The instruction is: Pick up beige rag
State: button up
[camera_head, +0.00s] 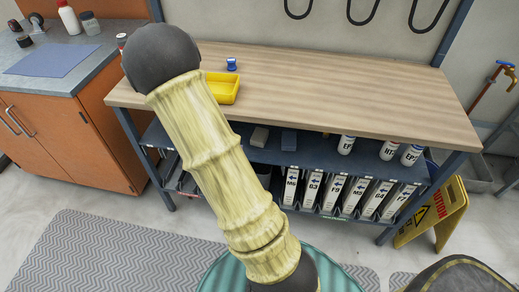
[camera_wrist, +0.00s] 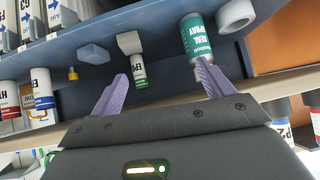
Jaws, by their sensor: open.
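A small beige-grey block (camera_head: 260,137), likely the folded beige rag, lies on the blue shelf (camera_head: 340,156) under the workbench top, left of a blue block (camera_head: 289,139). In the wrist view, which looks upside down, the likely rag (camera_wrist: 130,42) shows beyond my gripper (camera_wrist: 162,78), between the directions of its two purple fingers and nearer the left one. The fingers are spread wide with nothing between them that I can see held. The gripper is apart from the rag. In the head view my arm hides the gripper.
In the wrist view a green-and-white bottle (camera_wrist: 139,72) and a teal spray can (camera_wrist: 194,36) stand near the rag. White bottles (camera_head: 346,145) stand farther right on the shelf. The wooden bench top (camera_head: 350,90) overhangs the shelf; a yellow bin (camera_head: 224,88) sits on it.

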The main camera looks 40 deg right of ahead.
jog(key=s+d+f+m+h+b, duration=0.1)
jog(key=d+f+h+b, duration=0.3)
jog(key=d+f+b, duration=0.1)
notch_tip(320, 180, down, 2)
jog(key=shift+d+f+m+h, duration=0.15)
jog(key=shift+d+m+h, duration=0.15)
jog(key=shift+d, duration=0.3)
jog(key=b, duration=0.2)
send_near(258, 135)
jog(key=x, duration=0.4)
jog(key=shift+w+d+f, duration=0.1)
jog(key=shift+d+f, duration=0.1)
jog(key=shift+d, duration=0.2)
